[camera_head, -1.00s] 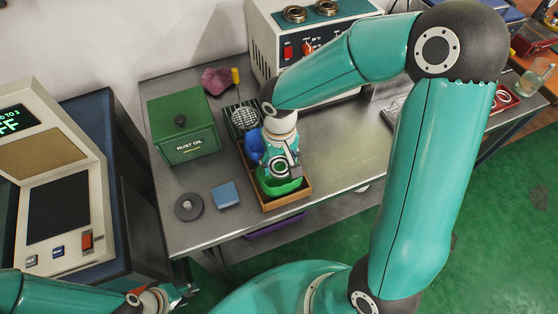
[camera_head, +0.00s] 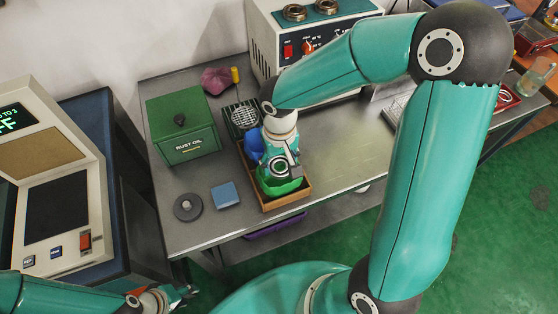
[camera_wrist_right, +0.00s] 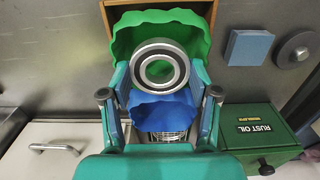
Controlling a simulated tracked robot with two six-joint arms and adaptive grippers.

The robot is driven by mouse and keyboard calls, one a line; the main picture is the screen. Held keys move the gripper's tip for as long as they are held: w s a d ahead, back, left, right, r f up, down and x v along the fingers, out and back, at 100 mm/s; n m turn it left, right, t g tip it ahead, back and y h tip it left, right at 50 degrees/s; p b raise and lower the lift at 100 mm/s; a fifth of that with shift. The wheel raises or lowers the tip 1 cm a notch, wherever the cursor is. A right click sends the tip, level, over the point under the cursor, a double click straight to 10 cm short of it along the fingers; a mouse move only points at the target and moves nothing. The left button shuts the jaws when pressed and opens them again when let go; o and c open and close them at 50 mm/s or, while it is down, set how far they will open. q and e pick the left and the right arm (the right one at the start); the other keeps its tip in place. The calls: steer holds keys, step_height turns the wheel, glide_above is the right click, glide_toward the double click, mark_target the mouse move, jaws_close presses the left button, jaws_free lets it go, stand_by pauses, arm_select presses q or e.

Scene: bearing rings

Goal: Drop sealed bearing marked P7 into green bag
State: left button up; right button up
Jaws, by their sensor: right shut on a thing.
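My right gripper (camera_head: 282,170) is shut on a bearing ring (camera_wrist_right: 160,68), a steel ring with a dark seal and an open centre. In the head view the bearing (camera_head: 280,167) is over the green bag (camera_head: 283,188). The right wrist view shows the green bag (camera_wrist_right: 160,17) open behind the bearing. No P7 marking can be read on the bearing. The green bag stands in a wooden tray (camera_head: 288,204), with a blue bag (camera_wrist_right: 163,108) beside it. My left gripper (camera_head: 186,292) is low at the left, away from the bench; its fingers are too small to judge.
A green rust oil box (camera_head: 184,130), a grey disc (camera_head: 188,207) and a blue block (camera_head: 225,195) are left of the tray. A wire basket (camera_head: 241,117) stands behind it. A white machine (camera_head: 300,40) is at the back. The bench is clear right of the tray.

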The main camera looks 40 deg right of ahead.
steer(key=shift+f+b, duration=0.25)
steer(key=shift+b, duration=0.1)
stand_by(0.3)
stand_by(0.8)
steer(key=o, duration=1.2)
steer(key=shift+r+p, duration=2.85)
steer(key=shift+r, duration=1.15)
